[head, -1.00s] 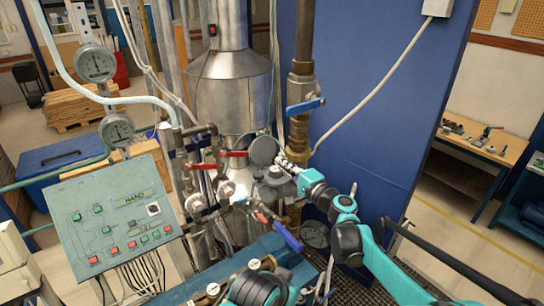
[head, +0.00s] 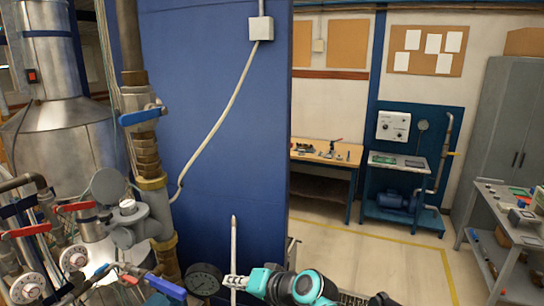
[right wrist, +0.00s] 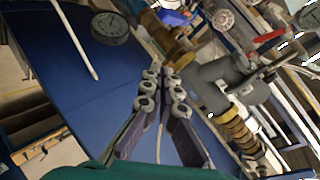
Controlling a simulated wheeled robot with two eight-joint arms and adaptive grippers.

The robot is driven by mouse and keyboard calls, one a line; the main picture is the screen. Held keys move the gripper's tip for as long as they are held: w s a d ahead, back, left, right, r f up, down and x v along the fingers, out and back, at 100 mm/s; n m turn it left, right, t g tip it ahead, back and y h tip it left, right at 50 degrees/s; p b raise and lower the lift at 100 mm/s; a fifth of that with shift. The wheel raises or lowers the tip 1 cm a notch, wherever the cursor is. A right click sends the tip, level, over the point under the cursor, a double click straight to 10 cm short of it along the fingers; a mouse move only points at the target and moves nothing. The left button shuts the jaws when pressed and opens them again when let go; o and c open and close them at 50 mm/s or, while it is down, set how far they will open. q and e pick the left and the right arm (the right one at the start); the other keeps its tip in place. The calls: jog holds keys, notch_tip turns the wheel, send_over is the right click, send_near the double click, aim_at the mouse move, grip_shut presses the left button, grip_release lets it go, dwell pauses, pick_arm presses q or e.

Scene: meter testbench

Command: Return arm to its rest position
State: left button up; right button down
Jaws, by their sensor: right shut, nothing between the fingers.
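My right arm comes in at the bottom middle of the head view, with its teal and dark links showing. My right gripper (head: 236,282) is shut and empty, just right of a round dark pressure gauge (head: 204,280). In the right wrist view the two ribbed fingers (right wrist: 162,84) come together at their tips with nothing between them. The gauge (right wrist: 110,27) also shows there, beyond the fingertips to the upper left. My left gripper is not in view.
A grey meter with an open round lid (head: 108,186) and brass-fitted pipes stand at the left. Blue (head: 138,117) and red valve levers stick out there. A blue panel (head: 225,120) stands behind the gripper. Open floor (head: 400,262) lies to the right, before the benches.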

jog(key=s+d+f+h+b, duration=0.3)
jog(key=s+d+f+b, duration=0.2)
jog(key=d+f, duration=0.4)
jog(key=s+d+f+h+b, duration=0.3)
jog(key=s+d+f+b, duration=0.2)
jog(key=d+f, duration=0.4)
jog(key=s+d+f+h+b, duration=0.4)
jog(key=s+d+f, duration=0.3)
jog(key=f, duration=0.5)
jog(key=shift+s+d+n+b, duration=0.2)
jog(key=shift+d+n+b, duration=0.2)
jog(key=shift+d+b, duration=0.65)
